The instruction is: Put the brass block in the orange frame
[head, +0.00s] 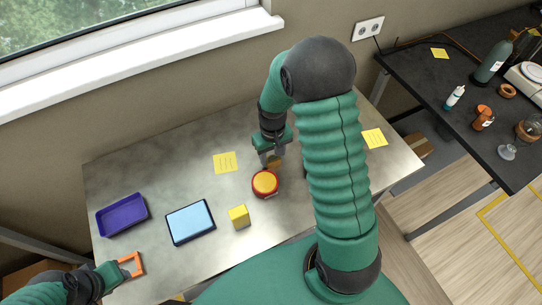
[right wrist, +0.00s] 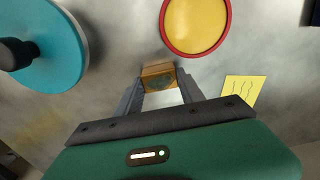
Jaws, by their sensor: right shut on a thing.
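The brass block (right wrist: 158,78) is between the fingertips of my right gripper (right wrist: 160,90), which is shut on it. In the head view the block (head: 274,162) shows small below my right gripper (head: 272,157), over the middle of the metal table, close behind the round red-rimmed yellow thing. The orange frame (head: 138,264) is at the table's front left, a square outline with an open middle. My left gripper (head: 117,271) is right at its left side. I cannot tell whether its fingers are closed on the frame.
A purple tray (head: 122,214), a light-blue tray (head: 190,222), a yellow block (head: 239,216) and the red-rimmed yellow round thing (head: 265,184) stand on the table (head: 180,165). A blue disc with a black knob (right wrist: 45,45) shows in the right wrist view.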

